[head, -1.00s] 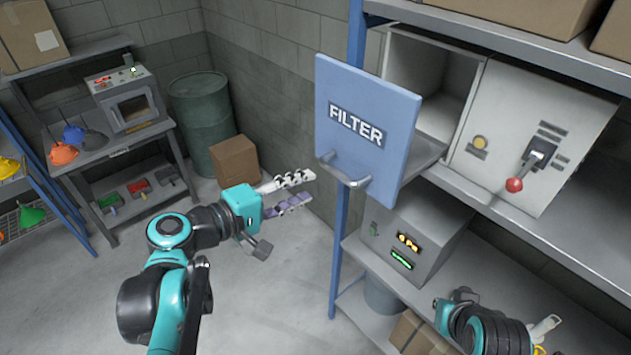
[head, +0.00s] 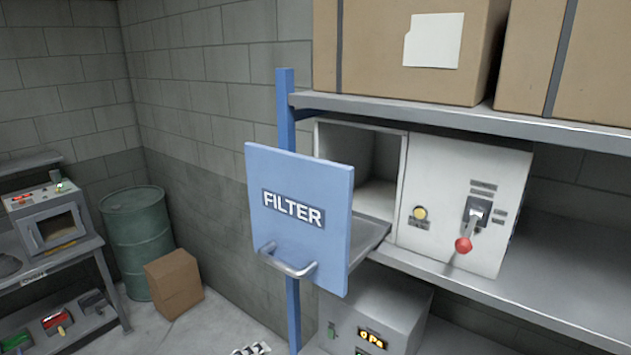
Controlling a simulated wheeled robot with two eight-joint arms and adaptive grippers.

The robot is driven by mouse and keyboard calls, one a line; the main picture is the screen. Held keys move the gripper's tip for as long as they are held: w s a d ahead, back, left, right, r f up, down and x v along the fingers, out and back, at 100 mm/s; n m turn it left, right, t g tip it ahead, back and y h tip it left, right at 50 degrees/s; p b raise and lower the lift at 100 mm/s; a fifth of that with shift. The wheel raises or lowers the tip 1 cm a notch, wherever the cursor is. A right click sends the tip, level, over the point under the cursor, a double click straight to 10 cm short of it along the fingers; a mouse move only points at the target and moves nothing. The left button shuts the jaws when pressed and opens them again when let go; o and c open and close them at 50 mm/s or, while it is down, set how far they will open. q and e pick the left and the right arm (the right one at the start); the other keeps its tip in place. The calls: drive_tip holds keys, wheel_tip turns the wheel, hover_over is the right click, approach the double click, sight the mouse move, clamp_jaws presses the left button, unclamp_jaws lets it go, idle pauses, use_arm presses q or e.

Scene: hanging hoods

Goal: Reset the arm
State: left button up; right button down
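Only the tip of a white finger with dark marks on my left gripper (head: 251,349) shows at the bottom edge of the head view. The rest of that gripper and its arm are out of frame, so its opening cannot be judged. It is below the blue FILTER panel (head: 298,240) and appears apart from it. My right gripper and arm are not in view. The panel has a grey handle (head: 288,263) and stands out in front of the open compartment of a white unit (head: 440,180). The unit has a red-knobbed lever (head: 463,245), which points down.
A blue post (head: 286,110) and grey shelf (head: 555,300) surround the unit. Cardboard boxes (head: 405,85) sit above, and a grey gauge box (head: 395,310) below. A green barrel (head: 137,235), a carton (head: 173,285) and a side table (head: 95,243) stand left.

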use_arm(q)
drive_tip(key=s+a+f+m+g+y+b, duration=0.1)
drive_tip(key=s+f+m+y+b, duration=0.1)
drive_tip(key=f+b, duration=0.6)
drive_tip(key=s+a+f+m+g+y+b, duration=0.1)
drive_tip(key=f+b, duration=0.7)
drive_tip(key=f, duration=0.9)
drive_tip(key=s+a+f+m+y+b, duration=0.3)
drive_tip(key=f+b, duration=0.6)
drive_tip(key=f, duration=0.4)
drive_tip(key=shift+a+f+m+g+y, duration=0.15)
drive_tip(key=shift+m+g+y, duration=0.25)
drive_tip(key=shift+m+y, duration=0.5)
